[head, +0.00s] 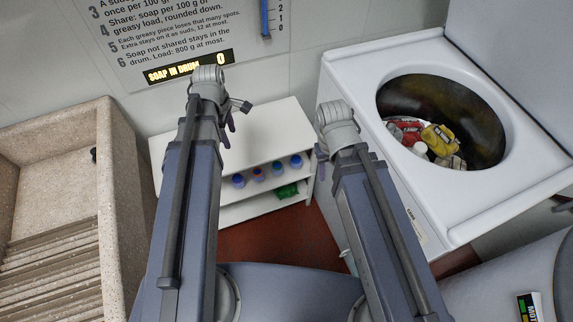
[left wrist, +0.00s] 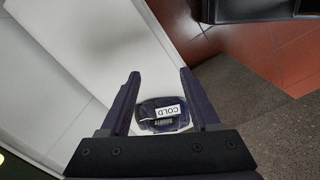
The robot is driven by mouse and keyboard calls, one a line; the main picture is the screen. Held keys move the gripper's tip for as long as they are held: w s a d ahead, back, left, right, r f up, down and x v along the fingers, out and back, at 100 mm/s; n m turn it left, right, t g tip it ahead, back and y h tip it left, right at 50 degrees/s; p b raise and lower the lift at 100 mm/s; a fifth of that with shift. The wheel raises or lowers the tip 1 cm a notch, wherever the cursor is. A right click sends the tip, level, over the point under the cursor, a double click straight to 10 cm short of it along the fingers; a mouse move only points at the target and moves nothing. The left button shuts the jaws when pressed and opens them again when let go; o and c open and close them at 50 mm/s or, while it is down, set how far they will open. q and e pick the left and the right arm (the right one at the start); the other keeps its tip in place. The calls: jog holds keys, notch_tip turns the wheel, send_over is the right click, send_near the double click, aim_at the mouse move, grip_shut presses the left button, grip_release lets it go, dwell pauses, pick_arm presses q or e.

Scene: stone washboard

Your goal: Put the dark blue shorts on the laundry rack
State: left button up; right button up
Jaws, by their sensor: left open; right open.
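A small dark blue bundle (left wrist: 163,115) with a white label reading COLD shows in the left wrist view, lying over a white surface. It looks like folded cloth and may be the dark blue shorts; I cannot tell its full shape. My left gripper (left wrist: 160,95) is open, with a finger on either side of the bundle; I cannot tell if they touch it. In the head view my left gripper (head: 228,128) is above the white shelf unit. My right gripper (head: 320,155) is open between the shelf and the washer, with nothing seen in it. I cannot make out a laundry rack.
The white shelf unit (head: 262,128) holds several small bottles (head: 258,174) and a green item (head: 287,191). A white washer (head: 350,85) with mixed items (head: 440,140) in its drum stands right. A stone washboard basin (head: 115,200) stands left. A sign reads SOAP IN DRUM 0.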

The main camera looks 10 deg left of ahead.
pick_arm(q)
jog(key=s+d+m+y, duration=0.1)
jog(key=s+d+m, duration=0.3)
jog(key=d+m, duration=0.5)
jog(key=s+d+m, duration=0.5)
jog(key=d+m, duration=0.5)
jog(key=m, duration=0.2)
jog(key=shift+m+g+y, duration=0.3)
jog(key=shift+y, duration=0.1)
jog(key=shift+s, duration=0.1)
